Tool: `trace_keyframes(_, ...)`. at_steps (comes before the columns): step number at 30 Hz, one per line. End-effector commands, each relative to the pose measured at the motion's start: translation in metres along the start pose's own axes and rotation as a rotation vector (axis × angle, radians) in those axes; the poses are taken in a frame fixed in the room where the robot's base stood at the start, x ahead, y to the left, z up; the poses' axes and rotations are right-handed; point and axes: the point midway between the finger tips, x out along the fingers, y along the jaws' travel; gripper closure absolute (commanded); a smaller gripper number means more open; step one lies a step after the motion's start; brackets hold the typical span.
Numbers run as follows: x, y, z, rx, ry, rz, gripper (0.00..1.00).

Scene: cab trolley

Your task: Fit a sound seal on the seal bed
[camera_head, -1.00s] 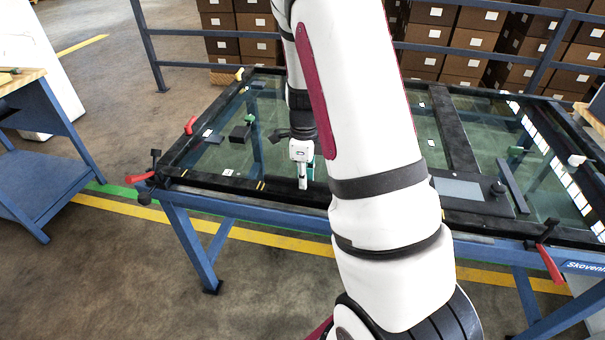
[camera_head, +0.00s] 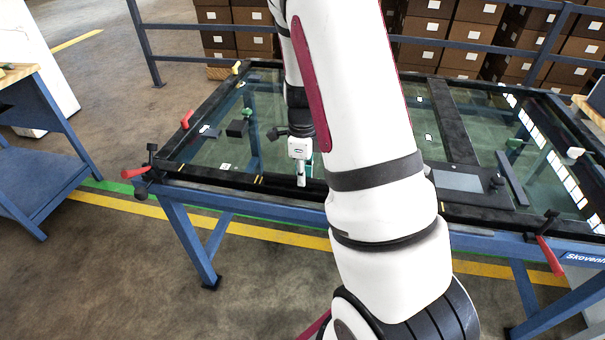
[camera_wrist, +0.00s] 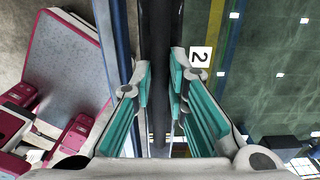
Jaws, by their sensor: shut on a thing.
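My gripper (camera_head: 301,181) points down at the near black rail (camera_head: 228,185) of the trolley frame. The wrist view shows its teal-padded fingers (camera_wrist: 167,115) close together on a thin dark strip, which looks like a seal (camera_wrist: 158,120). The strip runs lengthwise along the black rail and blends with it. I cannot tell whether it touches the rail. Yellow marks (camera_head: 261,179) show on the rail left of my gripper; the seal bed itself is not clear. A white tag with a 2 (camera_wrist: 201,58) lies beside the rail in the wrist view.
Glass panes (camera_head: 345,110) fill the frame. A black block (camera_head: 237,128) and a long dark bar (camera_head: 512,178) lie on them. Red-handled clamps (camera_head: 136,172) stand at the frame edges. A blue bench (camera_head: 40,150) stands at left. My arm hides the middle of the trolley.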

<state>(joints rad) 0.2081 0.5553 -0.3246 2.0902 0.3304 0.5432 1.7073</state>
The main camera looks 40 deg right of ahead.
Motion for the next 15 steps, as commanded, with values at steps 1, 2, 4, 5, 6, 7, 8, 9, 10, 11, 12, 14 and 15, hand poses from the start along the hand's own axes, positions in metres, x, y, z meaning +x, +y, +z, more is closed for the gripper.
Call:
trace_keyframes(1,0.0003,-0.0001,-0.0002,0.0,0.0,0.0,1.0)
trace_keyframes(2,0.0003,-0.0001,-0.0002,0.0,0.0,0.0,1.0)
trace_keyframes(4,0.0004,-0.0001,-0.0002,0.0,0.0,0.0,1.0)
trace_keyframes(5,0.0004,-0.0001,-0.0002,0.0,0.001,0.0,1.0)
trace_keyframes(6,0.0004,-0.0001,-0.0002,0.0,0.001,0.0,1.0)
trace_keyframes(7,0.0004,-0.0001,-0.0002,0.0,0.001,0.0,1.0)
trace_keyframes(8,0.0004,0.0,-0.0002,0.0,0.001,0.0,1.0)
trace_keyframes(9,0.0004,0.0,-0.0002,0.0,0.001,0.0,1.0)
trace_keyframes(10,0.0005,-0.0001,-0.0002,0.0,0.001,0.0,1.0)
trace_keyframes(11,0.0005,-0.0001,-0.0002,0.0,0.001,0.0,1.0)
trace_keyframes(12,0.0005,0.0,-0.0002,0.0,0.001,0.0,0.79)
trace_keyframes(14,0.0005,0.0,-0.0002,0.0,0.001,0.0,0.65)
trace_keyframes(15,0.0005,0.0,-0.0002,0.0,0.001,0.0,0.62)
